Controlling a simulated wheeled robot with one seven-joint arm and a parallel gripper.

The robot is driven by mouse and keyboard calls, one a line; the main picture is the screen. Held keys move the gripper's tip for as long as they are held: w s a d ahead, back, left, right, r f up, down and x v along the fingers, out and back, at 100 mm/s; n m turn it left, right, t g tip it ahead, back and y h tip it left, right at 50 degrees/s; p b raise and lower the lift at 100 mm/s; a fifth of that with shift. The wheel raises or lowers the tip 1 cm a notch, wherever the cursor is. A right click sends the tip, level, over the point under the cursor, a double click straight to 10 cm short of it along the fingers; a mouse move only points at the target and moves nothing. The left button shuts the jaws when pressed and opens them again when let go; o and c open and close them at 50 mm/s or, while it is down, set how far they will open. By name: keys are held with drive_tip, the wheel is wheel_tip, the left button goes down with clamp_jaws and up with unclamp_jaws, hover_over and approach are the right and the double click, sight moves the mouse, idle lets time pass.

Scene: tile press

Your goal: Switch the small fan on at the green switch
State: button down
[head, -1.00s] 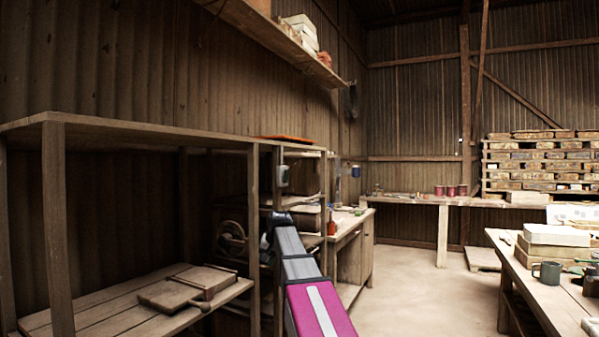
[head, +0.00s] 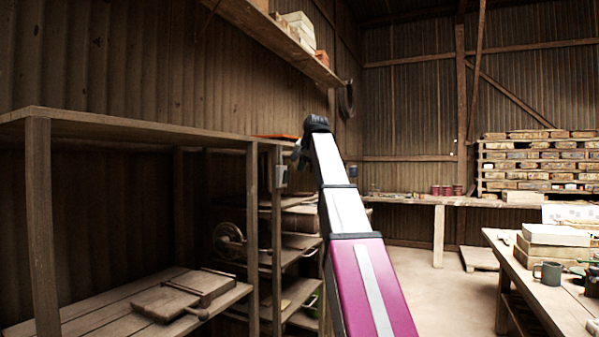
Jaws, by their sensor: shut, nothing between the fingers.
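A small pale grey-green box (head: 280,176), which looks like the switch, is fixed to the front post of the wooden rack. Its lever or button is too small to tell. My arm reaches up from the lower right, and my gripper (head: 298,155) hangs at its far end, just up and right of the box. The gripper is small and dark here; it looks shut and empty. I cannot tell whether it touches the box. A round wheel-like thing (head: 228,240) sits on the rack left of the post; I cannot tell whether it is the small fan.
Wooden rack shelves (head: 120,126) fill the left, with a board press (head: 170,304) on the lower shelf. A wall shelf (head: 275,45) hangs above. A workbench (head: 530,290) with a mug (head: 548,273) stands at right.

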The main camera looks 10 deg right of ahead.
drive_tip(key=shift+t, duration=0.3)
drive_tip(key=r, duration=0.1)
drive_tip(key=d+r, duration=0.1)
drive_tip(key=r, duration=0.3)
drive_tip(key=shift+s+d+r, duration=0.2)
drive_tip(key=shift+s+d, duration=0.2)
approach(285, 177)
drive_tip(key=d+x, duration=0.1)
drive_tip(key=x, duration=0.5)
drive_tip(key=shift+w+d, duration=0.4)
drive_tip(key=shift+w, duration=0.25)
drive_tip(key=shift+f, duration=0.1)
